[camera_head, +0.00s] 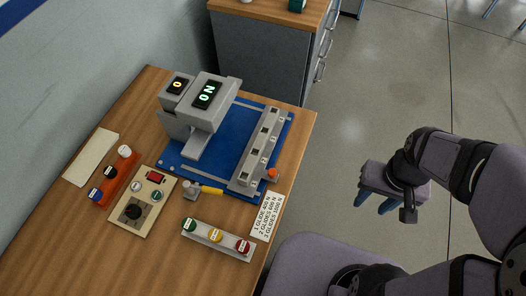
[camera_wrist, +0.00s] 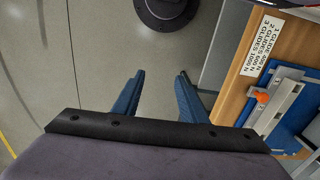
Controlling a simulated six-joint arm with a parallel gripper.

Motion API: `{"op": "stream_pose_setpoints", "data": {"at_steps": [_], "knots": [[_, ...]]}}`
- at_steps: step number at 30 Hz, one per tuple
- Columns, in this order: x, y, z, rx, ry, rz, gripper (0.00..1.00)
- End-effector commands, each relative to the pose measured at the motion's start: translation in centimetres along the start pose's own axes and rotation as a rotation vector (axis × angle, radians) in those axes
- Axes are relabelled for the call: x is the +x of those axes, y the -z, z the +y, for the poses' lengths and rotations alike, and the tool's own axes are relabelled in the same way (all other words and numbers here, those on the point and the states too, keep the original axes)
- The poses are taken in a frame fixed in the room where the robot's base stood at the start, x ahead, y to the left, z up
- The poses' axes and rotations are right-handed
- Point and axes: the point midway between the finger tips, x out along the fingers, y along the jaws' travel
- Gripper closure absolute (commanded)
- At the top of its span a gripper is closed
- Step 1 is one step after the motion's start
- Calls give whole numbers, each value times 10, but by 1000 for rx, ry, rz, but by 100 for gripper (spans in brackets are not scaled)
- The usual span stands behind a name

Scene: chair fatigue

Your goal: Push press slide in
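A grey press unit (camera_head: 192,112) stands on a blue base plate (camera_head: 238,125) on the wooden table. Its displays read "0" and what looks like "ON". A long grey bar with several numbered square holes (camera_head: 259,148) lies along the plate's right side. An orange knob (camera_head: 272,173) sits at its near end, and also shows in the wrist view (camera_wrist: 262,97). I cannot tell which part is the press slide. My gripper (camera_head: 374,204) is off the table's right side, over the floor, apart from the press. Its blue fingers are spread and empty in the wrist view (camera_wrist: 160,76).
A force card (camera_head: 266,214) lies by the right edge. A grey cabinet (camera_head: 264,60) stands behind.

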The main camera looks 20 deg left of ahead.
Motion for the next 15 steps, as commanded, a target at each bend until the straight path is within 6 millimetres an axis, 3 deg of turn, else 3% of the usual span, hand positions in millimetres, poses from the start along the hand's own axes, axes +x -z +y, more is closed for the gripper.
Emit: {"op": "stream_pose_setpoints", "data": {"at_steps": [5,15], "knots": [[-4,-4,-22,-101,-1,-19,61],[4,-34,-102,-502,-40,-159,61]]}}
